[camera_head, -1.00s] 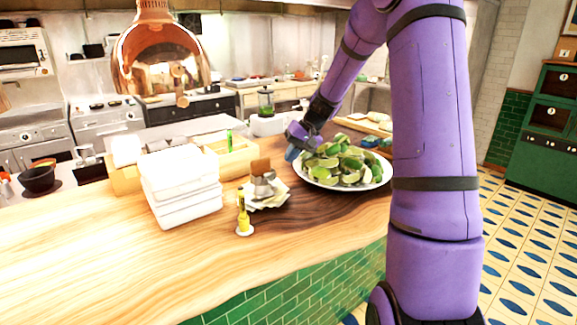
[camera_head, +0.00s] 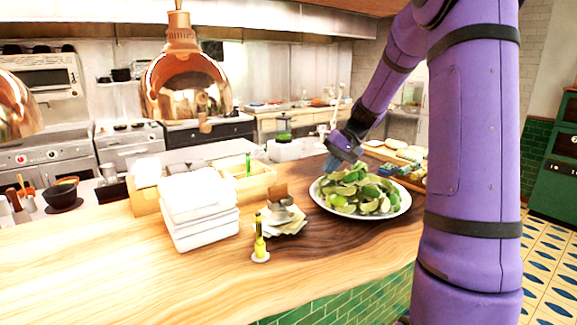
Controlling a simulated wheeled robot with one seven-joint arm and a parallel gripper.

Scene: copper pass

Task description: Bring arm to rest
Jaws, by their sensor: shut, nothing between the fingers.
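My purple arm (camera_head: 468,150) stands at the right of the view and reaches over the wooden counter. My gripper (camera_head: 333,163) points down at the back left edge of a white plate (camera_head: 318,200), with its bluish fingers close together. I see nothing held in it. Whether the fingertips touch the plate or the limes cannot be told. The plate holds a heap of cut and whole limes (camera_head: 365,192).
On the counter (camera_head: 130,275) stand stacked white boxes (camera_head: 198,210), a wooden caddy (camera_head: 250,185), a small yellow bottle (camera_head: 260,240) and a dark dish with napkins (camera_head: 285,218). Copper lamps (camera_head: 185,85) hang above. The counter's front left is clear.

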